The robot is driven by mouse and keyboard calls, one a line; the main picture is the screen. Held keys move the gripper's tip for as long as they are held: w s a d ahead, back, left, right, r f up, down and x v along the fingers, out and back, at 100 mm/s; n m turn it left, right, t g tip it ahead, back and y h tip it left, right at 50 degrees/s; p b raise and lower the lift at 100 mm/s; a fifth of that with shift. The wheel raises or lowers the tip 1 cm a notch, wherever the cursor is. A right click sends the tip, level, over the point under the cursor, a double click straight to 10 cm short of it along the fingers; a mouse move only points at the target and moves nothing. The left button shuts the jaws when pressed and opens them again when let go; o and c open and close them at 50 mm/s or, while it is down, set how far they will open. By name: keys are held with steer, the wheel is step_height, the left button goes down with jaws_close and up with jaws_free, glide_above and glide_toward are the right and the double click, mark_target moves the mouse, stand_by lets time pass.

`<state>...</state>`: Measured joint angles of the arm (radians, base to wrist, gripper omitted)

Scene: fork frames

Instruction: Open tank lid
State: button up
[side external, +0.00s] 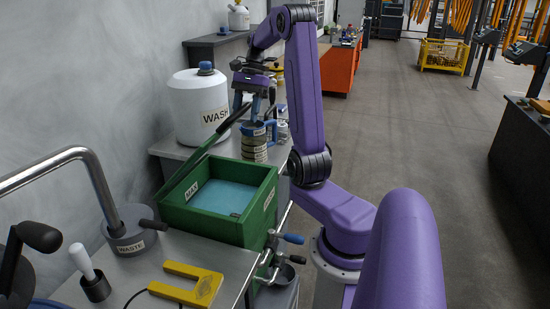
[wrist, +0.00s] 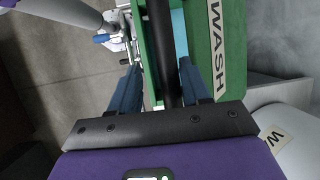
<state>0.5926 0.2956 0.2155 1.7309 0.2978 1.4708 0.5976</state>
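The green tank (side external: 245,230) stands on the bench in the side external view, with its top uncovered and a light blue surface visible inside. Its green lid (side external: 195,165) is raised and tilted, seen nearly edge-on. In the wrist view a green panel (wrist: 232,80) labelled WASH fills the right, and a black bar (wrist: 164,45) runs between my fingers. My gripper (side external: 256,110) is beyond the tank, near the lid's raised end, pointing down. In the wrist view its blue fingers (wrist: 160,70) are apart, with gaps beside the bar. I cannot tell whether either finger touches it.
A white WASH container (side external: 198,110) stands behind the lid. Stacked labelled round pieces (side external: 254,148) stand below my gripper. A yellow fork-shaped piece (side external: 190,284) and a grey WASTE vessel (side external: 130,235) are in the foreground. Pipe fittings (side external: 275,240) project beside the tank.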

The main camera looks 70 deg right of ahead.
steer(key=s+f+t, duration=0.1)
steer(key=s+f, duration=0.8)
steer(key=f, duration=0.5)
steer(key=shift+r, duration=0.15)
steer(key=w+d+r, duration=0.1)
steer(key=d+r, duration=0.3)
steer(key=r, duration=0.5)
steer(key=w+d+r, duration=0.2)
steer(key=d+r, duration=0.1)
steer(key=r, duration=0.6)
steer(key=shift+d, duration=0.35)
stand_by(1.4)
stand_by(0.3)
